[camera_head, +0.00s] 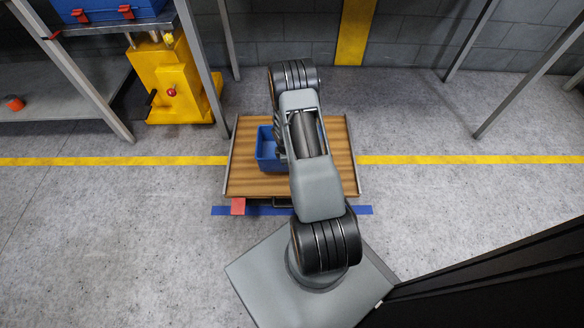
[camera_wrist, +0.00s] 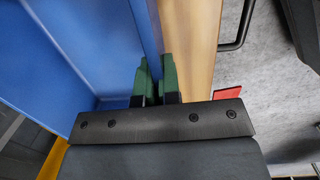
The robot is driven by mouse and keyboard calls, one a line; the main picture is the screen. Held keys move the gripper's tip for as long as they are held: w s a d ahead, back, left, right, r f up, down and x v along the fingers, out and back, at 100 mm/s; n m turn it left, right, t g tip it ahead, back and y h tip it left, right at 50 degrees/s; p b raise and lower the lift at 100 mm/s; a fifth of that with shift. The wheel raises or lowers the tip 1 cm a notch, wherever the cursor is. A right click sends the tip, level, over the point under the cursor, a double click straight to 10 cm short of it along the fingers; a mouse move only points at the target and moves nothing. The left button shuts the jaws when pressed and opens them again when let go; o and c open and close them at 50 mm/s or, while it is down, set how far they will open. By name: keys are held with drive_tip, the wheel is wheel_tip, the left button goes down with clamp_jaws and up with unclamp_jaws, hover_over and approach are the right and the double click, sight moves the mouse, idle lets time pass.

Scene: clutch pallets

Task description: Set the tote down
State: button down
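A blue tote (camera_head: 266,152) shows in the head view, over the left part of a wooden-topped platform (camera_head: 338,150) with raised side edges. My arm covers the tote's right side. In the wrist view the tote (camera_wrist: 85,35) fills the left, and its wall runs between the green fingertips of my gripper (camera_wrist: 157,80). The fingers are close together on that wall. The platform's wood (camera_wrist: 190,45) shows just right of the wall. I cannot tell whether the tote's base touches the wood. My gripper is hidden behind the arm in the head view.
A red square (camera_head: 238,206) and a blue floor stripe (camera_head: 222,211) lie at the platform's front edge. A yellow machine (camera_head: 172,85) and a metal shelf (camera_head: 60,100) stand at the left. A dark panel (camera_head: 500,285) fills the lower right. Open floor (camera_head: 440,200) lies right of the platform.

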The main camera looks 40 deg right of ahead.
drive_tip(key=shift+s+d+f, duration=0.1)
drive_tip(key=shift+d+f, duration=0.1)
drive_tip(key=shift+f, duration=0.1)
drive_tip(key=shift+s+d+f+b, duration=0.1)
drive_tip(key=shift+d+f+b, duration=0.1)
drive_tip(key=shift+f+b, duration=1.3)
drive_tip(key=shift+f, duration=0.4)
drive_tip(key=c, duration=1.3)
unclamp_jaws()
drive_tip(key=shift+r, duration=0.1)
